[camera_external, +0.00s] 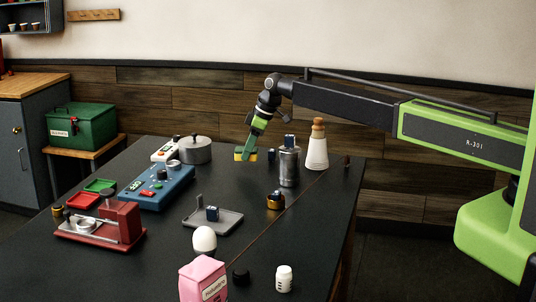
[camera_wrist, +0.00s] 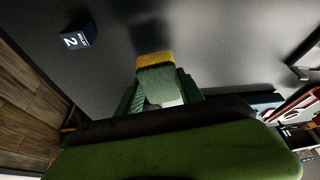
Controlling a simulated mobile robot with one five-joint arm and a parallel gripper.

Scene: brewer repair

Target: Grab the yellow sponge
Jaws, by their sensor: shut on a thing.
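The yellow sponge (camera_external: 245,157) has a green layer and shows in the external view near the far side of the dark table (camera_external: 225,270). My gripper (camera_external: 249,145) points down from above and is shut on the sponge. In the wrist view, the sponge (camera_wrist: 155,60) sits between the green fingers of my gripper (camera_wrist: 160,90), its yellow side facing away from the camera. A dark shadow lies on the table just beyond it. The exact height of the sponge over the table is hard to tell.
A metal canister (camera_external: 289,168) and a white corked flask (camera_external: 317,152) stand right of the sponge. A blue block marked 2 (camera_wrist: 76,38) lies nearby. A grey pot (camera_external: 195,152) and a blue device (camera_external: 158,188) are to the left. The table in front of the sponge is partly clear.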

